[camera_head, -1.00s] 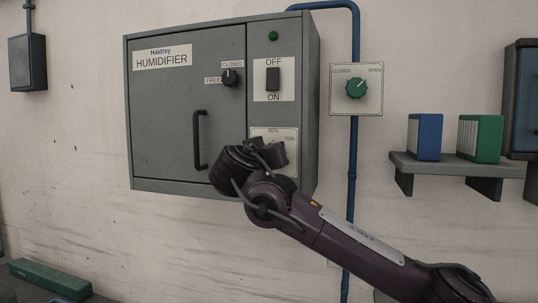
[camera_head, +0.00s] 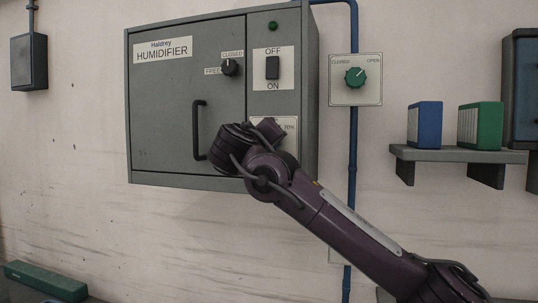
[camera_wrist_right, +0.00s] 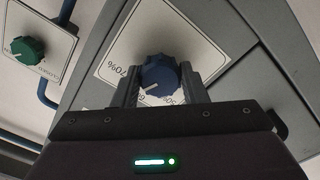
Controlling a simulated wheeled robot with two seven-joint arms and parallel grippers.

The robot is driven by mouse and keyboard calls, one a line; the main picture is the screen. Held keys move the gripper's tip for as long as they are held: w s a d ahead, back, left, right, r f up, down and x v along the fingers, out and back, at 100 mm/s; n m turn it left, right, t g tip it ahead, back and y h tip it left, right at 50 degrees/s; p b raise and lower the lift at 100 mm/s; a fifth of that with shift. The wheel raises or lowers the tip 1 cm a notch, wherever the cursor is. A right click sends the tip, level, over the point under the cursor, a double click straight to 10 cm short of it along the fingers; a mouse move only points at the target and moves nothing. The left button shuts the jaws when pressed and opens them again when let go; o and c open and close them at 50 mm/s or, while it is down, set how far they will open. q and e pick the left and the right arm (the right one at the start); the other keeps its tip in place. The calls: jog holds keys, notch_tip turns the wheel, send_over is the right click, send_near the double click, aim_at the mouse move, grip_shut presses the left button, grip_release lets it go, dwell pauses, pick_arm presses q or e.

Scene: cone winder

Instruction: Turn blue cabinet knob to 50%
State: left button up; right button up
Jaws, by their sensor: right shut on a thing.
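The blue knob (camera_wrist_right: 160,72) sits on a white scale plate (camera_wrist_right: 125,52) in the right wrist view. My right gripper (camera_wrist_right: 160,86) is shut on it, one finger on each side. A small white mark on the knob faces the lower left, seemingly near the 60 label; 70% shows to its left and a partly hidden label, seemingly 50, to its lower right. In the head view the grey humidifier cabinet (camera_head: 165,115) carries the scale plate (camera_head: 287,128), but my right wrist covers the knob. My left gripper is in neither view.
Above the plate are an OFF/ON switch (camera_head: 273,68) and a black knob (camera_head: 230,67). A black door handle (camera_head: 199,130) stands left of my wrist. A green knob (camera_head: 355,77) is on the wall plate to the right, on a blue pipe (camera_head: 353,25).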

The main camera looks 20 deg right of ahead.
jog(key=shift+a+n+b, duration=0.1)
jog(key=shift+n+b, duration=0.8)
jog(key=shift+n, duration=6.5)
jog(key=o, duration=1)
jog(key=b+v, duration=0.4)
jog(key=v, duration=0.3)
jog(key=shift+s+a, duration=0.25)
jog(key=shift+s, duration=0.05)
